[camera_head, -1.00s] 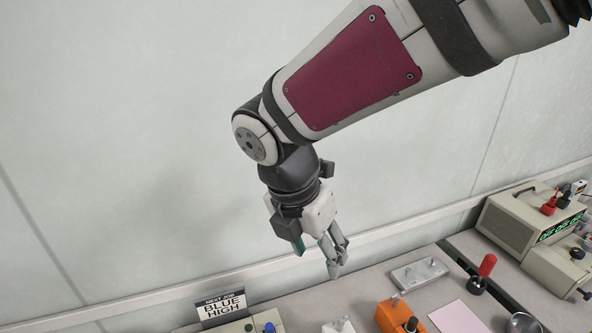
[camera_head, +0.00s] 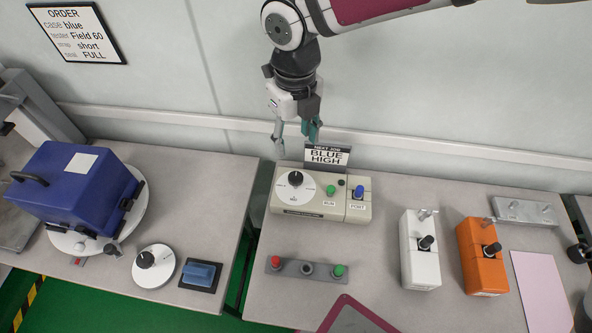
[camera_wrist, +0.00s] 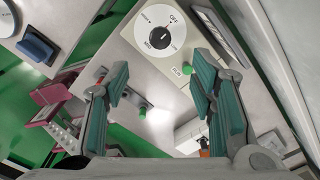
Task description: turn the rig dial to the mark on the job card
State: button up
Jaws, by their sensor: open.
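The rig is a beige box (camera_head: 330,211) with a white round dial plate and a black knob (camera_head: 296,178), a green button (camera_head: 331,190) and a blue knob (camera_head: 359,190). The dial (camera_wrist: 160,38) also shows in the wrist view; its labels are small and the pointer's setting is hard to read. The job card (camera_head: 328,156) behind the rig reads "NEXT JOB BLUE HIGH". My gripper (camera_head: 296,138) is open and empty, pointing down, above and behind the rig, apart from the dial. In the wrist view my gripper (camera_wrist: 160,92) has its fingers wide apart, with the dial beyond them.
A strip (camera_head: 307,269) with red and green buttons lies in front of the rig. A white tester (camera_head: 419,260) and an orange tester (camera_head: 483,265) are to the right. A blue case (camera_head: 80,190) sits on a turntable at left. Open bench lies between rig and testers.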

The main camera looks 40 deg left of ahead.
aim_at(296, 176)
notch_tip(296, 176, down, 13)
jog(key=shift+r+p, duration=0.1)
jog(key=shift+p, duration=0.4)
jog(key=shift+c, duration=0.6)
jog(key=c, duration=1)
